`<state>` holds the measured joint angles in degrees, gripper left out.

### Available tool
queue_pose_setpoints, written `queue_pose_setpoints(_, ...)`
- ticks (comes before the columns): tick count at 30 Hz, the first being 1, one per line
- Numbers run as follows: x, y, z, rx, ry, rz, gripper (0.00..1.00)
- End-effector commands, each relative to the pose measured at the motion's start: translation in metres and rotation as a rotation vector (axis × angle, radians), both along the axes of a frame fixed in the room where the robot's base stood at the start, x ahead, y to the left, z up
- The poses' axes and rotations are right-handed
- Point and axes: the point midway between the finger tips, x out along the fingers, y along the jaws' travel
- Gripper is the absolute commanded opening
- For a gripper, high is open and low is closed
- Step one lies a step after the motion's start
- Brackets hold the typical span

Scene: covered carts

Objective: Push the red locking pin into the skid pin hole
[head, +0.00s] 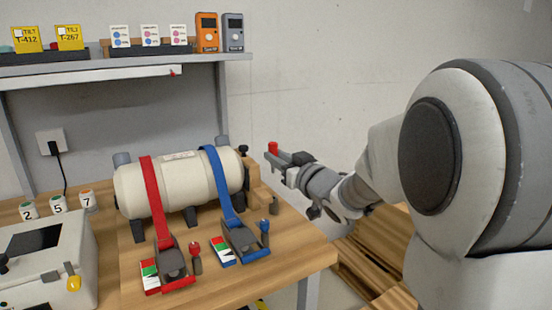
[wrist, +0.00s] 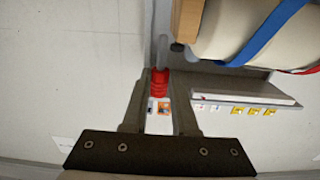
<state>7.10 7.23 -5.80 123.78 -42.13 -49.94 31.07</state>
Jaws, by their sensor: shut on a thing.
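My gripper (head: 274,158) is shut on the red locking pin (head: 273,147), to the right of the tank's right end and above the bench. In the wrist view the pin's ribbed red grip (wrist: 159,84) is between the fingertips, and its pale shaft (wrist: 162,52) points away from the gripper. The shaft is apart from the wooden skid end block (wrist: 186,20). In the head view this block (head: 250,176) stands at the tank's right end. I cannot make out the skid pin hole in either view.
The cream tank (head: 178,184) is strapped by a red strap (head: 154,190) and a blue strap (head: 219,185). A shelf (head: 120,66) with meters and cards runs behind.

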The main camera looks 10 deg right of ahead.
Motion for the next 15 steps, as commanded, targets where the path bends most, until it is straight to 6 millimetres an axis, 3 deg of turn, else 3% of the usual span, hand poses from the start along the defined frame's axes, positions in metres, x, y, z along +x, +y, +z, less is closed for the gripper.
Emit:
queue_pose_setpoints(8, -0.001, 0.0, -0.006, 0.0, 0.0, -0.001, 0.0)
queue_pose_setpoints(15, -0.001, 0.0, -0.025, 0.0, 0.0, -0.001, 0.0)
